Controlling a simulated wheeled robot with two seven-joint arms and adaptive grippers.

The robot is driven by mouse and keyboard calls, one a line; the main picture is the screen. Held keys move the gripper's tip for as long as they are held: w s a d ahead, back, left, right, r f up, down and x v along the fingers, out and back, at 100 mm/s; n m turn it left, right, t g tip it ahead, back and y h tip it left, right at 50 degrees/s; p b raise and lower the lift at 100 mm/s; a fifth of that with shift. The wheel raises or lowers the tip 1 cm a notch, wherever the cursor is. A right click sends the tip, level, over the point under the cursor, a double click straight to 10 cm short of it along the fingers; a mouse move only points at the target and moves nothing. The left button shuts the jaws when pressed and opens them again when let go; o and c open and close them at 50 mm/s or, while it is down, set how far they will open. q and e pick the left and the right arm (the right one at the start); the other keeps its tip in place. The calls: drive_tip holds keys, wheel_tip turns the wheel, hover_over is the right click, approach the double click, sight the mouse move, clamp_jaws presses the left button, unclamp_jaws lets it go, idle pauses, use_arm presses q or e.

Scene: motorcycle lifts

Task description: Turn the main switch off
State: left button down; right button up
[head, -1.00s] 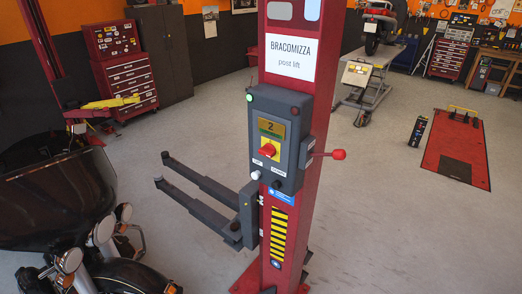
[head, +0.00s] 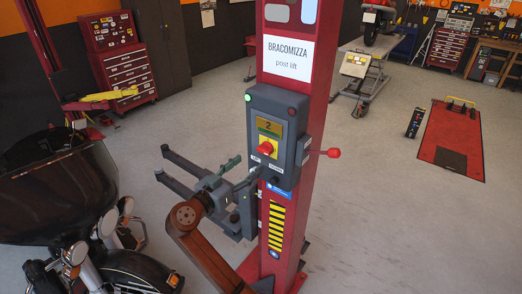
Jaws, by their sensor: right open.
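The main switch is a red rotary knob (head: 265,148) on a yellow plate, on the front of the grey control box (head: 292,152) of the red post lift. A green lamp (head: 248,98) at the box's upper left is lit. My right gripper (head: 248,165) is open and empty, just left of the box's lower part. Its fingers point up and right, below and left of the knob. One fingertip overlaps the box's lower left edge near the small push buttons; I cannot tell whether it touches. The left gripper is not in view.
A red-knobbed lever (head: 333,153) sticks out from the post's right side. Grey lift arms (head: 190,170) reach left behind my gripper. A motorcycle (head: 90,245) stands at lower left.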

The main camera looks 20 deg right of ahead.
sight(262, 151)
drive_tip(key=shift+m, duration=0.4)
drive_tip(key=w+d, duration=0.1)
drive_tip(key=w+d+r+p, duration=0.1)
drive_tip(key=d, duration=0.1)
drive_tip(key=w+d+r+p, duration=0.1)
drive_tip(key=d, duration=0.1)
drive_tip(key=shift+w+d, duration=0.1)
drive_tip(key=shift+d, duration=0.15)
drive_tip(key=shift+w+d+f, duration=0.1)
drive_tip(key=shift+w+d, duration=0.2)
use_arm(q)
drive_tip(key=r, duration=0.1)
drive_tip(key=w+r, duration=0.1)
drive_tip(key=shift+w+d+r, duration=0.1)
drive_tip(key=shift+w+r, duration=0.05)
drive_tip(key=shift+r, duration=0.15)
use_arm(e)
drive_tip(key=c, duration=1.2)
